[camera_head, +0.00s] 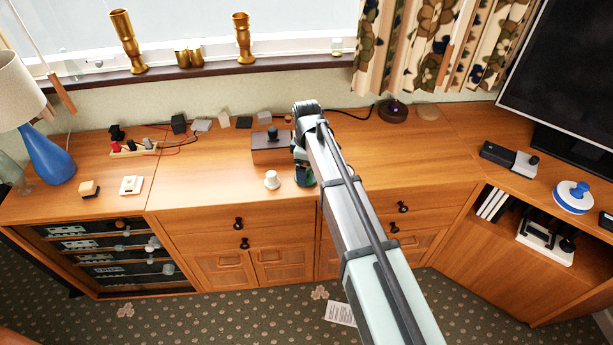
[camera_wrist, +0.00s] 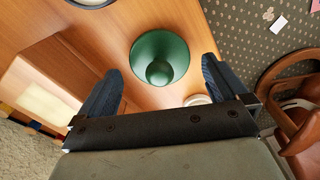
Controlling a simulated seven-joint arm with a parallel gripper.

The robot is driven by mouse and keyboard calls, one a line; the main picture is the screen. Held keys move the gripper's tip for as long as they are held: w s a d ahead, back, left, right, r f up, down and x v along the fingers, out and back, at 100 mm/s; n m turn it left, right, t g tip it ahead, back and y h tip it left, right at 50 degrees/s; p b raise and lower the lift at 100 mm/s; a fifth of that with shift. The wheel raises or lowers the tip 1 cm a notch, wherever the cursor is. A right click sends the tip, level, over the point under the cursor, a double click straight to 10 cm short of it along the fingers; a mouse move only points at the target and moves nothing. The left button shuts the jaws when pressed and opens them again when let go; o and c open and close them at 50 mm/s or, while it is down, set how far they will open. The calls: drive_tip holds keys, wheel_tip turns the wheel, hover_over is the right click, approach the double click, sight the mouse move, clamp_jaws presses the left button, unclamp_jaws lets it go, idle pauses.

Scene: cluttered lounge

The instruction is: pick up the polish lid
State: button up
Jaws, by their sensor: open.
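A round dark green lid with a knob (camera_wrist: 160,58), which I take for the polish lid, lies on the wooden cabinet top in the wrist view. My gripper (camera_wrist: 162,72) is open, with one blue-grey finger on each side of the lid. No contact between the fingers and the lid is visible, and the height gap is hard to judge. In the head view my gripper (camera_head: 303,168) is over the middle of the cabinet top and largely hides the lid there.
A small white pot (camera_head: 271,180) stands left of my gripper. A brown box (camera_head: 270,150) with a dark knob is close behind it. A power strip (camera_head: 134,149) with wires lies farther left. The cabinet top (camera_head: 400,150) to the right is mostly clear.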

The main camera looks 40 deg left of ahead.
drive_tip(key=shift+f, duration=0.95)
drive_tip(key=shift+c, duration=0.2)
drive_tip(key=c, duration=0.9)
